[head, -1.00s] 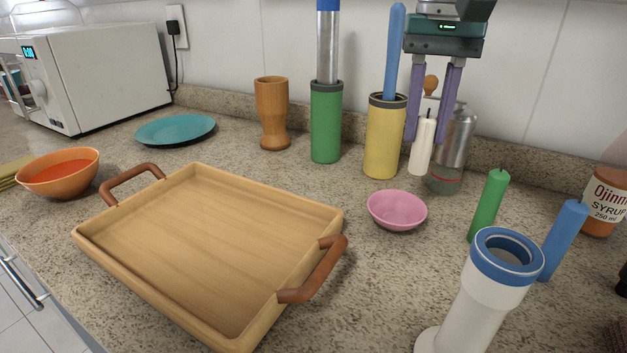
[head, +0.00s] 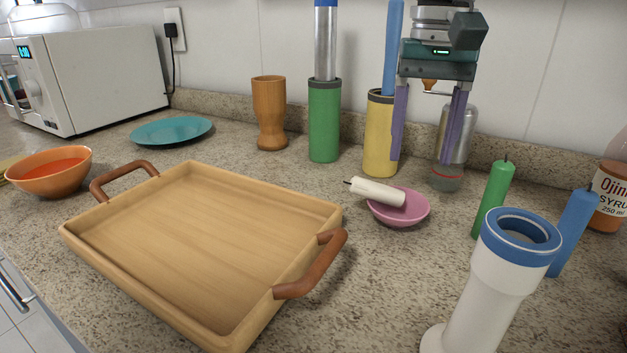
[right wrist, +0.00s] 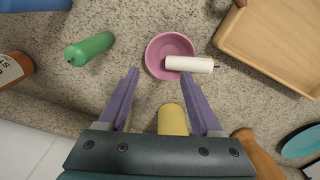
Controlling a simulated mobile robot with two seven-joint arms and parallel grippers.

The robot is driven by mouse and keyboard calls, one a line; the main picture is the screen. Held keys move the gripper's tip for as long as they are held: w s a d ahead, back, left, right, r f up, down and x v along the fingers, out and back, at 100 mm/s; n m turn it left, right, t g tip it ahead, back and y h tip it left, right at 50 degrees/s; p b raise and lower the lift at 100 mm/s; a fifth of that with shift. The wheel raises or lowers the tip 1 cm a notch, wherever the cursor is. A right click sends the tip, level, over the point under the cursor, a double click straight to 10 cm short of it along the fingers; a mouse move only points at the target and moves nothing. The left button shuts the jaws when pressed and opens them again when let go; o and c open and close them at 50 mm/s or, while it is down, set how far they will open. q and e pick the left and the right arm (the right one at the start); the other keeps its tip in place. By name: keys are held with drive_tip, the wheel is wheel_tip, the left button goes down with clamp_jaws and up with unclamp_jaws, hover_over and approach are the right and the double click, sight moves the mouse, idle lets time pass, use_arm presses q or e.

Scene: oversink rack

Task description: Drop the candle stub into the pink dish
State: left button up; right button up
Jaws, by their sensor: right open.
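The white candle stub (head: 377,191) lies tilted on its side across the left part of the pink dish (head: 411,212). Its wick end sticks out past the rim to the left. The right wrist view shows the stub (right wrist: 190,64) lying partly over the dish (right wrist: 160,50), with its wick end outside. My right gripper (head: 420,163) is open and empty above and behind the dish. In the right wrist view its two purple fingers (right wrist: 158,72) are apart, with nothing between the tips. My left gripper is not in view.
A wooden tray (head: 200,215) with brown handles is left of the dish. Yellow (head: 380,140) and green (head: 324,120) canisters stand behind. Green (head: 493,198) and blue (head: 573,232) candles and a white tube with a blue rim (head: 490,290) are at right.

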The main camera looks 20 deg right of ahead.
wheel_tip(320, 180, up, 10)
idle(0.6)
